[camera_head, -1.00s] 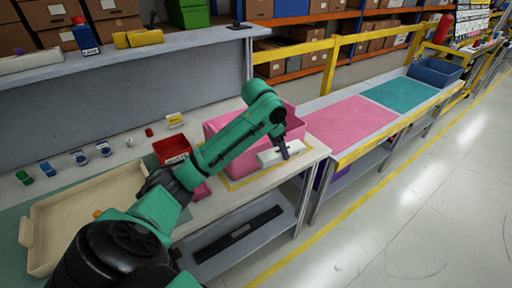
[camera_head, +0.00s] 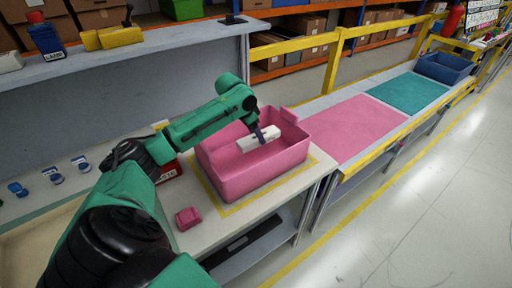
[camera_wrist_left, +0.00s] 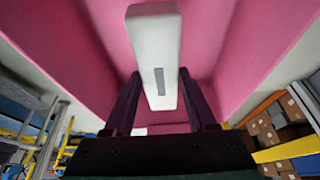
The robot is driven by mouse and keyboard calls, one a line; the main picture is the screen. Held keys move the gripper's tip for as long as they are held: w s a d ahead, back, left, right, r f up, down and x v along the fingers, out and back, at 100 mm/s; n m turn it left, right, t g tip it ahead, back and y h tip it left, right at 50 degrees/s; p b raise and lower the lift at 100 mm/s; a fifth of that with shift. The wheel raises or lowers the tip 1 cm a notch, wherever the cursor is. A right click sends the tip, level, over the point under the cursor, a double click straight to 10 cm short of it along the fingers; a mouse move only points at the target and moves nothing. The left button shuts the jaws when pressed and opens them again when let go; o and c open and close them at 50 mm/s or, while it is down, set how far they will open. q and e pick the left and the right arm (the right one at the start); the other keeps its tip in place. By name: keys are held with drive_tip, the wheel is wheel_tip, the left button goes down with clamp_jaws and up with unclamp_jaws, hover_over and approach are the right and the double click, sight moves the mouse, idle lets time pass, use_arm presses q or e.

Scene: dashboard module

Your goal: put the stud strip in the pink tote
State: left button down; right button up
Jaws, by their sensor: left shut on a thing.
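The stud strip (camera_head: 250,142) is a white bar held over the open pink tote (camera_head: 245,182). My left gripper (camera_head: 262,135) is shut on the stud strip. In the left wrist view the stud strip (camera_wrist_left: 155,55) lies between the two dark fingers (camera_wrist_left: 162,105), with the pink tote walls (camera_wrist_left: 75,45) around it. Whether the strip touches the tote floor is hard to tell; it looks held within or just above the tote opening. My right gripper is not in view.
A small pink block (camera_head: 188,217) lies on the table left of the tote. A red bin (camera_head: 170,172) is partly hidden behind my left arm. A pink mat (camera_head: 355,128), a teal mat (camera_head: 408,92) and a blue bin (camera_head: 444,68) are on the far bench.

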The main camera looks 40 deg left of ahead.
use_arm(q)
drive_tip(key=f, duration=0.6)
drive_tip(key=shift+w+a+f, duration=0.15)
drive_tip(key=shift+w+f, duration=0.1)
drive_tip(key=shift+f, duration=0.35)
drive_tip(key=shift+c, duration=1)
unclamp_jaws()
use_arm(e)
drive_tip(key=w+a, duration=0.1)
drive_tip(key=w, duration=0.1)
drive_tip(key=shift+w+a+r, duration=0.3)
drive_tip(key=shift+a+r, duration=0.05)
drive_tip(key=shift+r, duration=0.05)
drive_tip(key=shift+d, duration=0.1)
